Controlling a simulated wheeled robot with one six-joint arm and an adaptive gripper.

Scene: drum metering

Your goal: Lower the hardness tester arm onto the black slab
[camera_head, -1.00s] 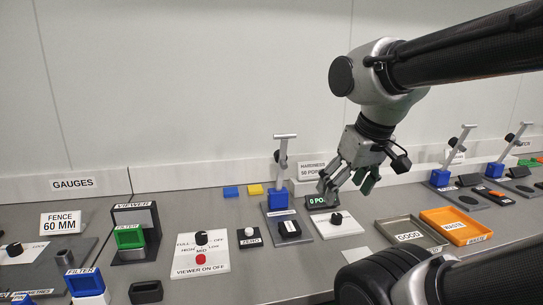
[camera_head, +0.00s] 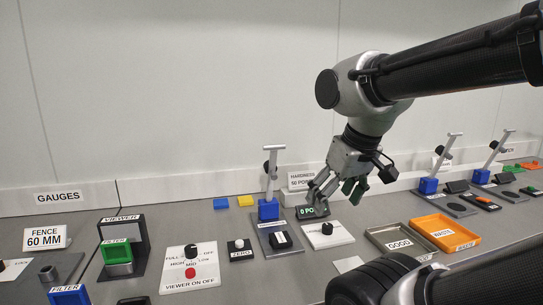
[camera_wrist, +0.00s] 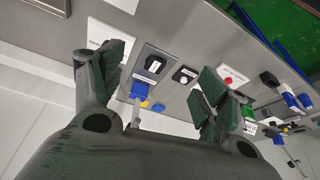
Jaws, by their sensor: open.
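The hardness tester has a blue block (camera_head: 268,210) on a grey plate. Its grey arm (camera_head: 271,178), with a black knob and a crossbar at the top, stands raised, nearly upright. The black slab (camera_head: 281,240) lies on the plate in front of the block. My gripper (camera_head: 325,193) is open and empty, to the right of the raised arm and apart from it, above and behind the readout (camera_head: 313,211). In the wrist view, the blue block (camera_wrist: 140,90) and the black slab (camera_wrist: 155,65) show between the spread fingers of my gripper (camera_wrist: 160,85).
A white panel with a black knob (camera_head: 327,229) is right of the tester. Left of it are a ZERO button (camera_head: 239,245) and the viewer panel (camera_head: 190,279). GOOD (camera_head: 372,234) and WASTE (camera_head: 475,238) trays are to the right, with more testers beyond.

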